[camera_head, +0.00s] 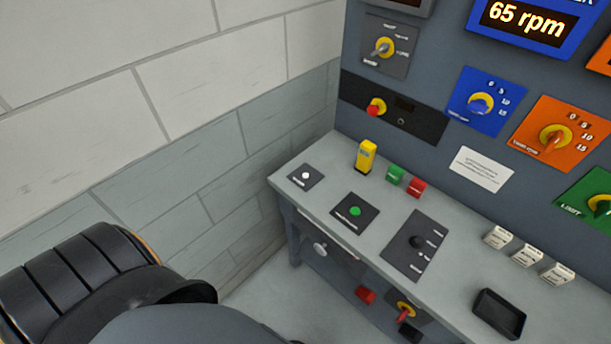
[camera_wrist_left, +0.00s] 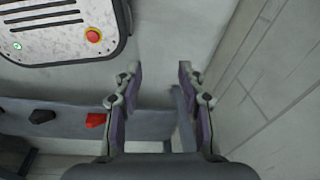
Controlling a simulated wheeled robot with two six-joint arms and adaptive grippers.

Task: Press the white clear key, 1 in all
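A white round key (camera_head: 305,175) sits on a small dark plate at the far left end of the grey bench; the plate's lettering is too small to read. A second white knob (camera_head: 320,247) is on the bench front below. My left gripper (camera_wrist_left: 157,72) is open and empty in the left wrist view, fingers apart over a plain pale surface. It touches no key there. The head view shows dark parts at the lower left but not the left gripper's fingers. The right gripper is in neither view.
The bench (camera_head: 325,205) also bears a green button (camera_head: 355,211), a black knob (camera_head: 416,242), a yellow block (camera_head: 366,157), small blocks and a black tray (camera_head: 499,314). A tiled wall (camera_head: 190,140) stands left. The wrist view shows a red button (camera_wrist_left: 94,35).

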